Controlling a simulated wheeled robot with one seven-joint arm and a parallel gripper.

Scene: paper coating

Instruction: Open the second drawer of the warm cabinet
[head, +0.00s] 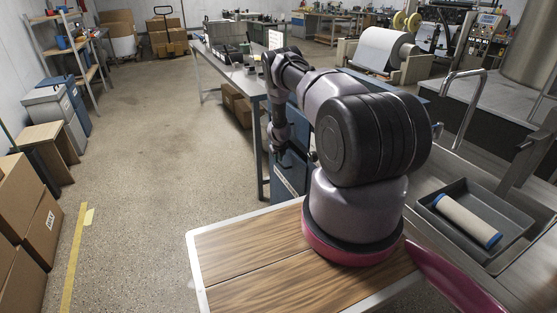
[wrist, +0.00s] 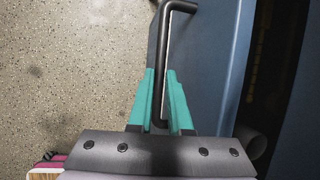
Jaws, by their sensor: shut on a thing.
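A black bar handle (wrist: 164,40) runs down the middle of the wrist view, bent over at its far end towards a blue front panel (wrist: 205,60). My gripper's teal fingers (wrist: 160,75) are shut on the bar, one on each side. A dark gap (wrist: 265,75) lies right of the panel, with more blue surface beyond it. In the head view, my gripper (head: 278,150) is at the blue cabinet (head: 290,175), partly hidden by my arm. I cannot tell from these views which drawer the handle belongs to.
A grey workbench (head: 235,75) stands behind the cabinet, with cardboard boxes (head: 240,106) under it. Open speckled floor (head: 160,140) lies to the left. A dark tray (head: 475,215) with a roller is at the right.

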